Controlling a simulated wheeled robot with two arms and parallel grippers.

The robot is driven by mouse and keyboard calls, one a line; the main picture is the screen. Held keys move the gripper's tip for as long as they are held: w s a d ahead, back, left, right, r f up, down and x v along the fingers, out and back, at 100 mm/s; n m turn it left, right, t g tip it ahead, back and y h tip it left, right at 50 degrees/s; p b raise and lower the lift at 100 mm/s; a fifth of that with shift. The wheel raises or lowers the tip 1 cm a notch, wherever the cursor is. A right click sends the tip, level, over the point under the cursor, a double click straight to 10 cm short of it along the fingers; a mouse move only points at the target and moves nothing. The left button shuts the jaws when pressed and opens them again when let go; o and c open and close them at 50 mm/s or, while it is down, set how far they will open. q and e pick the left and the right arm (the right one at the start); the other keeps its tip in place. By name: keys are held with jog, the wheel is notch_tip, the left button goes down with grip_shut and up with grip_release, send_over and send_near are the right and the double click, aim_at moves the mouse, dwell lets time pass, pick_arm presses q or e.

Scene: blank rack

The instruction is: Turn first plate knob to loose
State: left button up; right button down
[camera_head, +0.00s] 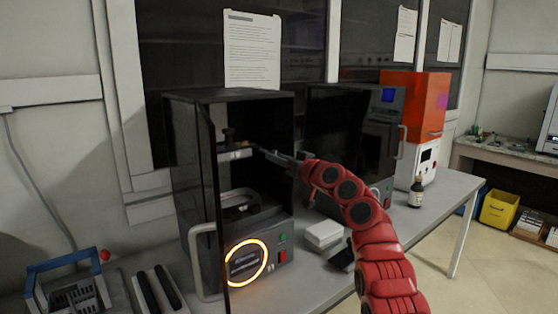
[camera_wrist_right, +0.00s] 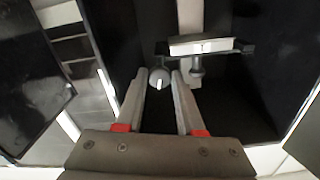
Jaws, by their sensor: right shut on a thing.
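My right gripper (camera_head: 260,151) reaches from the right into the open front of the black machine (camera_head: 262,230), at the height of its upper plate holder (camera_head: 235,154). In the right wrist view my right gripper (camera_wrist_right: 160,76) is shut on a small round grey knob (camera_wrist_right: 159,79) with a white mark, held between the fingertips. A second dark knob (camera_wrist_right: 197,68) sits just right of it, under a pale bar (camera_wrist_right: 198,46). In the head view the gripped knob is too small to make out. My left gripper is not in view.
The machine's door stands open at the left with a pale handle (camera_head: 202,262). A lit orange ring (camera_head: 246,262) is on its front. White boxes (camera_head: 323,233) and a dark bottle (camera_head: 417,190) stand on the table. A blue rack (camera_head: 68,285) is at the left.

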jog(key=shift+f+n, duration=0.15)
jog(key=shift+n, duration=0.45)
jog(key=c, duration=0.6)
grip_release()
jog(key=shift+o, duration=0.2)
jog(key=b+v, duration=0.1)
jog(key=v, duration=1.6)
jog(key=shift+d, duration=0.15)
